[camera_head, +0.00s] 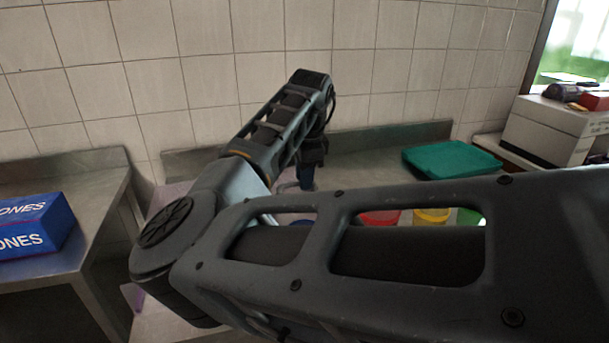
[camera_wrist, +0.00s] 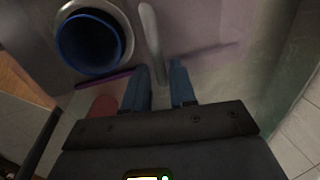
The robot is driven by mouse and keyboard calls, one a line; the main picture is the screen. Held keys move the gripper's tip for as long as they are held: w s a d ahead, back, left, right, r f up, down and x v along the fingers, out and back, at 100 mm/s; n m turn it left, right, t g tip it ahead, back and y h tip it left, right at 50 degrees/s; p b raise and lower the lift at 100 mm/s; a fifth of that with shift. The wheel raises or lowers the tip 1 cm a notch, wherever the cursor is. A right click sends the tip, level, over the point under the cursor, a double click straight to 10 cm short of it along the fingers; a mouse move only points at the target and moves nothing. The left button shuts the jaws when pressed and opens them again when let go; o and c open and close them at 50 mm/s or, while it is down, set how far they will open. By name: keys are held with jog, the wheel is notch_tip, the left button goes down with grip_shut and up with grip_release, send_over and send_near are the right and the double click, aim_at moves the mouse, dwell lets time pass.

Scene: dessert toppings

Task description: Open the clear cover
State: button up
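A pale, rod-like handle (camera_wrist: 151,40) shows in the wrist view. It seems to belong to the clear cover, a see-through, faintly pinkish sheet (camera_wrist: 205,28) whose edges are hard to make out. My gripper (camera_wrist: 160,84) has two blue fingers standing apart, and the near end of the handle lies between or just beyond their tips. I cannot tell whether either finger touches it. In the head view my gripper (camera_head: 307,180) points down over the counter behind my forearm, which hides most of the cover.
A blue round container (camera_wrist: 89,42) sits left of the handle. Red (camera_head: 380,217), yellow (camera_head: 432,215) and green (camera_head: 470,217) containers show through my arm's openings. A teal slab (camera_head: 452,159) lies at the back right. A blue box (camera_head: 35,226) stands on the left table. A tiled wall (camera_head: 300,40) closes the back.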

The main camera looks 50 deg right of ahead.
jog(key=shift+o, duration=1.2)
jog(key=shift+r, duration=0.15)
notch_tip(320, 180, up, 7)
jog(key=s, duration=0.1)
jog(key=shift+a+r+b, duration=0.2)
jog(key=shift+a+b, duration=0.25)
jog(key=shift+s, duration=0.1)
